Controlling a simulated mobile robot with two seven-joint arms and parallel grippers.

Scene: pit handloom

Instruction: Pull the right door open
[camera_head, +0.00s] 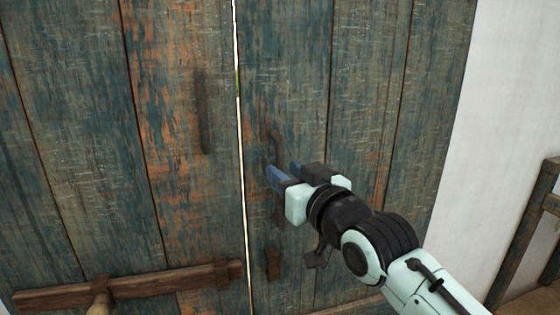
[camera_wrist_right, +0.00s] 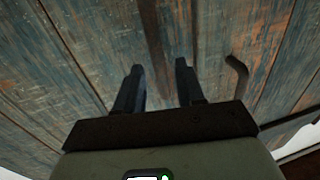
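The right door (camera_head: 370,60) is a worn blue-green plank door, and a thin bright gap separates it from the left door (camera_head: 80,110). A dark curved handle (camera_head: 275,145) is on the right door near that gap. My right gripper (camera_head: 290,174) is in front of the handle's lower part and hides some of it. Its fingers are apart in the right wrist view (camera_wrist_right: 158,84). There, a dark bar (camera_wrist_right: 152,35) lies beyond the gap between the fingers, and a hooked dark piece (camera_wrist_right: 238,75) is to their right. I cannot tell whether they touch the handle. My left gripper is not in view.
The left door has a vertical wooden handle (camera_head: 203,112) and a wooden crossbar (camera_head: 130,287) low down. A small wooden block (camera_head: 274,263) is low on the right door. A white wall (camera_head: 510,90) and a wooden frame (camera_head: 528,235) stand at right.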

